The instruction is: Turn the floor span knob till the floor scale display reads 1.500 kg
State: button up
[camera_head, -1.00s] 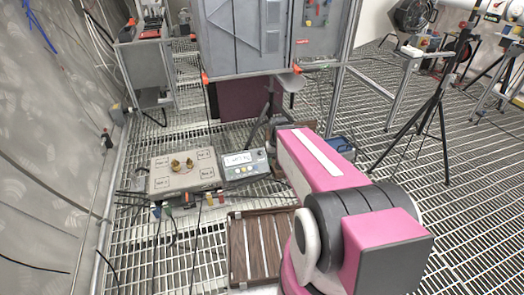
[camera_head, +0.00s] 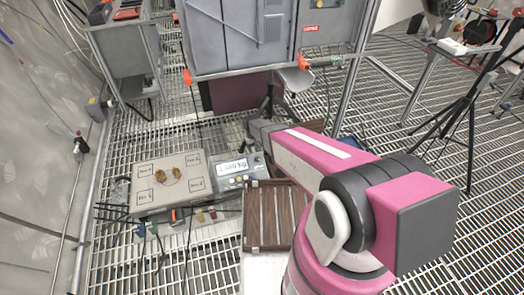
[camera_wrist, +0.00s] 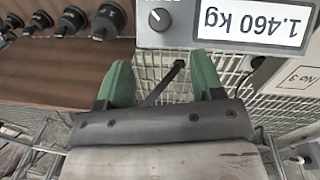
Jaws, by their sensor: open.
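The floor scale display (camera_wrist: 252,24) appears upside down in the wrist view and reads 1.460 kg. A dark round knob with a pale pointer line (camera_wrist: 160,19) sits beside it on the same grey panel; the lettering by it is cut off at the top edge. The display box (camera_head: 232,168) stands right of the scale platform (camera_head: 147,193) in the head view. My gripper (camera_wrist: 163,78) is open and empty, its two green fingers pointing toward the panel with the knob beyond the gap, apart from it. The fingers cannot be made out in the head view.
A wooden slatted tray (camera_head: 252,235) lies right of the platform. Several dark fittings (camera_wrist: 108,20) rest on wood in the wrist view. Two small brass pieces sit on the platform. A grey cabinet (camera_head: 225,40) stands behind, tripod legs (camera_head: 470,130) at right. Cables run left.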

aim_at(257, 158)
jog(key=shift+w+f, duration=0.25)
jog(key=shift+f, duration=0.5)
jog(key=f, duration=0.6)
jog(key=d+f, duration=0.1)
jog(key=f, duration=0.2)
jog(key=shift+w+f, duration=0.2)
jog(key=shift+f, duration=0.05)
jog(key=c, duration=0.9)
